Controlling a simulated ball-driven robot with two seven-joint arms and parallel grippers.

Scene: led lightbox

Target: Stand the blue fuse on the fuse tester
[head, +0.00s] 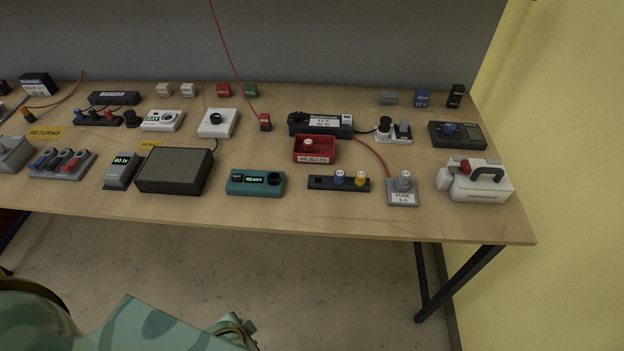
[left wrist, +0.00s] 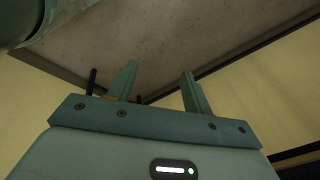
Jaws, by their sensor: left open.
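The blue fuse (head: 339,177) has a pale top and stands upright in a dark fuse rack (head: 322,183), beside a yellow fuse (head: 361,179). The fuse tester (head: 240,189) is a teal box left of the rack, with a small display reading READY and a dark round socket at its right end. No fuse stands on it. My left gripper (left wrist: 158,84) is open and empty in the left wrist view, with its two fingers apart and no table object near them. My right gripper is not in view.
A grey block (head: 403,198) labelled FUSE 5 A holds a grey fuse, right of the rack. A red REJECTS bin (head: 315,159) with a fuse inside stands behind the rack. A dark panel (head: 174,170) lies left of the tester. The table's front strip (head: 300,222) is clear.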

